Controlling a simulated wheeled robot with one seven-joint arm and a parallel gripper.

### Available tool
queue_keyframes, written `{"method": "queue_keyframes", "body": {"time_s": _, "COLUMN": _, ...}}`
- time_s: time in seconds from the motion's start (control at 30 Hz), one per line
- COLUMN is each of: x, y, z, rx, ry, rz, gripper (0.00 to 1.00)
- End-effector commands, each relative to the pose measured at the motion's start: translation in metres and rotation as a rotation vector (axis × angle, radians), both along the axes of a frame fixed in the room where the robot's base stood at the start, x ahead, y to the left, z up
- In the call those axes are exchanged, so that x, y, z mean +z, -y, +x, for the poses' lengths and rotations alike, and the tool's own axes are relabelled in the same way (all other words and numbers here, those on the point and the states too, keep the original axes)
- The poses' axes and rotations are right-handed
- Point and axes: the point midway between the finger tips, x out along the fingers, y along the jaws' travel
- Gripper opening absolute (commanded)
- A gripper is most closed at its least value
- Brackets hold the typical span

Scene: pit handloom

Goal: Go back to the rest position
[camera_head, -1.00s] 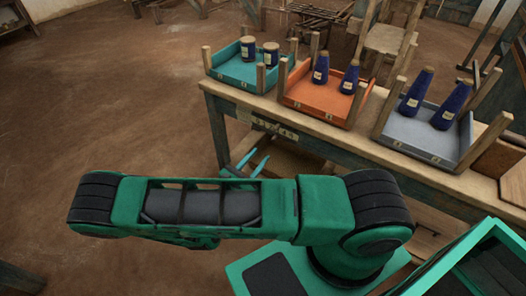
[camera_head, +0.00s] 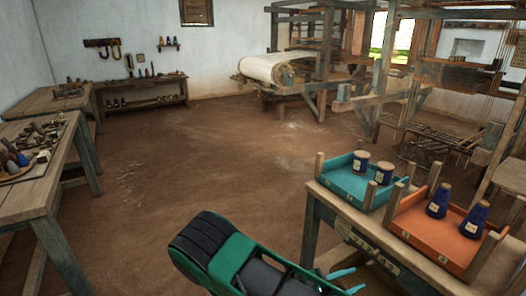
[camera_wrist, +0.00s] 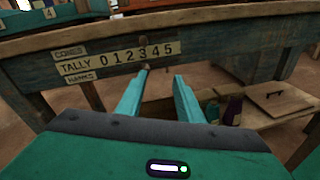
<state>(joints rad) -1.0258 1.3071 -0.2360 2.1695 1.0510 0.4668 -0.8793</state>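My gripper (camera_head: 347,280) shows at the bottom of the head view, with its teal fingers just in front of the work table (camera_head: 312,232). In the wrist view my gripper (camera_wrist: 158,78) has two teal fingers standing apart with nothing between them. Part of my arm is cut off by the lower edge of the head view.
Under the table a shelf (camera_wrist: 258,117) holds a lidded box (camera_wrist: 277,97). Workbenches (camera_head: 38,190) line the left; a loom (camera_head: 330,75) stands behind. The middle floor is clear.

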Motion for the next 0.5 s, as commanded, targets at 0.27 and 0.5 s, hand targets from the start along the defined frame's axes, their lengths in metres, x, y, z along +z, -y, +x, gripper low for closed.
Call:
{"method": "queue_keyframes", "body": {"time_s": 0.27, "x": 0.040, "y": 0.037, "z": -0.017, "rx": -0.304, "ry": 0.137, "rz": 0.240, "gripper": 0.33}}
{"method": "queue_keyframes", "body": {"time_s": 0.5, "x": 0.074, "y": 0.064, "z": -0.037, "rx": -0.557, "ry": 0.265, "rz": 0.421, "gripper": 0.33}}
